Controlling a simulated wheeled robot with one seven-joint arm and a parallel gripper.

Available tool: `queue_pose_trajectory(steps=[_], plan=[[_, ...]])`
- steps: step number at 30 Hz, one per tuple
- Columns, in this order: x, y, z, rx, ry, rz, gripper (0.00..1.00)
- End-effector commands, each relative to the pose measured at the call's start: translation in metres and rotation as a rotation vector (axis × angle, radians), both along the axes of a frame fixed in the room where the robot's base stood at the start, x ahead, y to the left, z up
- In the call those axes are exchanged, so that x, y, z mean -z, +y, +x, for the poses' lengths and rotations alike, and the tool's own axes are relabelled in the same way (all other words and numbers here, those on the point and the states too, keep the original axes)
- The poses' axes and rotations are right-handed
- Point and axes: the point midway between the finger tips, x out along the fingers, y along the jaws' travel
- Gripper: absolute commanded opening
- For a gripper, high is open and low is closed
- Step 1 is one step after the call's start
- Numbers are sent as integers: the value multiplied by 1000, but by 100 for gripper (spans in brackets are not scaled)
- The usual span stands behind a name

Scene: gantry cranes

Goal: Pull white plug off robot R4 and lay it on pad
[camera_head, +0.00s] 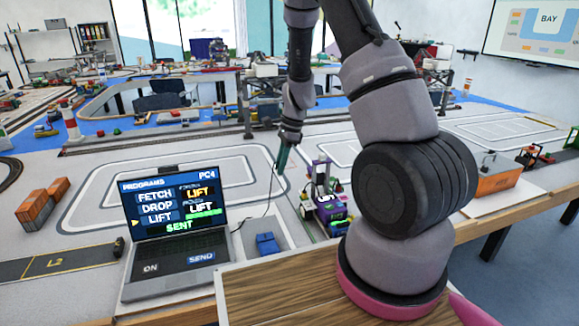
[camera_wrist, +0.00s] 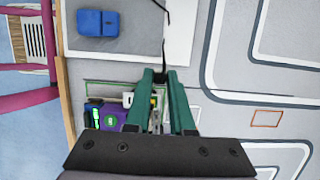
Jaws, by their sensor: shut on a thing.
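My gripper (camera_head: 283,158) hangs above the layout table, left of the purple and green robot (camera_head: 328,208). The purple robot (camera_wrist: 106,116) shows lower left of the fingers, partly behind my gripper. A grey pad (camera_head: 285,228) lies beside the laptop with a blue block (camera_head: 267,243) on it; the block (camera_wrist: 98,22) also shows in the wrist view.
An open laptop (camera_head: 172,235) stands left of the pad, its screen reading PROGRAMS, PC4 and SENT. The black cable slants from near it to my gripper. Orange containers (camera_head: 42,203) stand at the far left, and an orange box (camera_head: 497,178) at the right. The pad's upper part is clear.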

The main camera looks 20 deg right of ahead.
Motion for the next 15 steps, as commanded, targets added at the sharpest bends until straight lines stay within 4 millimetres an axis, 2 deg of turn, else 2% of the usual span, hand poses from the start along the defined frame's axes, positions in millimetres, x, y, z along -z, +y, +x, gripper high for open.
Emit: queue_pose_trajectory(steps=[15], plan=[[0,44,28,-2,0,-1,0]])
